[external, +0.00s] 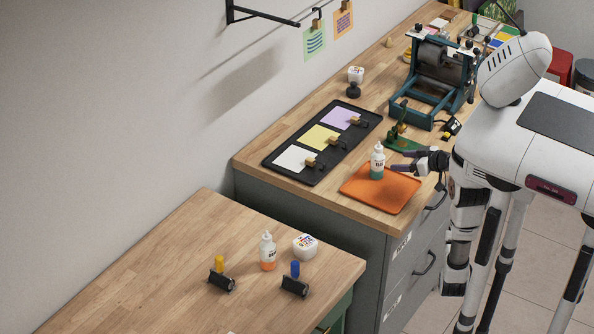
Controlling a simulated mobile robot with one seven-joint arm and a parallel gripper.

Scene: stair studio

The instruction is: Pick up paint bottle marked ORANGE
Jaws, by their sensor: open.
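A white-topped paint bottle (268,253) with an orange lower part stands upright on the front wooden table; its lettering is too small to read. A similar bottle (377,164) with a teal-green lower part stands on an orange mat (375,198) on the grey cabinet. My gripper (394,161) is open and reaches in from the right, low over the cabinet, with its fingers close to the teal bottle's right side. I cannot tell whether they touch it. The orange bottle is well away from my gripper, to the lower left.
Beside the orange bottle are a white tub (305,245) and rollers with blue (295,280) and yellow (220,273) handles. A black tray (321,142) with coloured sheets and a blue press (435,85) stand on the cabinet. The front table's left part is clear.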

